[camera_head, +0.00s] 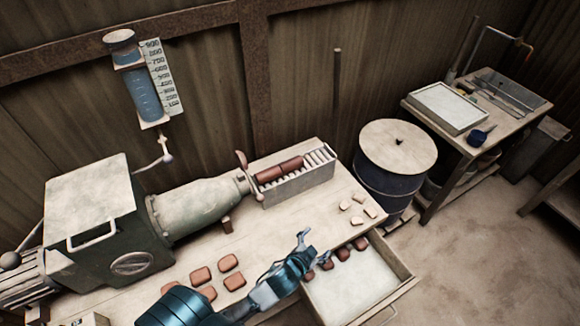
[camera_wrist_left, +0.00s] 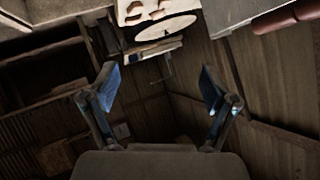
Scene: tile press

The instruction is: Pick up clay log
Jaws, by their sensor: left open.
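The clay log (camera_head: 280,170) is reddish brown and lies on the roller tray (camera_head: 300,186) at the press outlet. It appears as two sections end to end. Part of it also shows at the top right of the left wrist view (camera_wrist_left: 290,18). My left gripper (camera_head: 314,248) is open and empty, over the front of the bench near the drawer, apart from the log and nearer the camera. Its two spread fingers (camera_wrist_left: 158,85) show in the left wrist view with nothing between them. My right gripper is in neither view.
The grey press (camera_head: 95,220) fills the bench's left side. Several clay tiles (camera_head: 228,263) lie in front of it and several pale pieces (camera_head: 358,207) lie at the right. An open drawer (camera_head: 402,278) juts out. A lidded drum (camera_head: 398,148) and side table (camera_head: 455,140) stand beyond.

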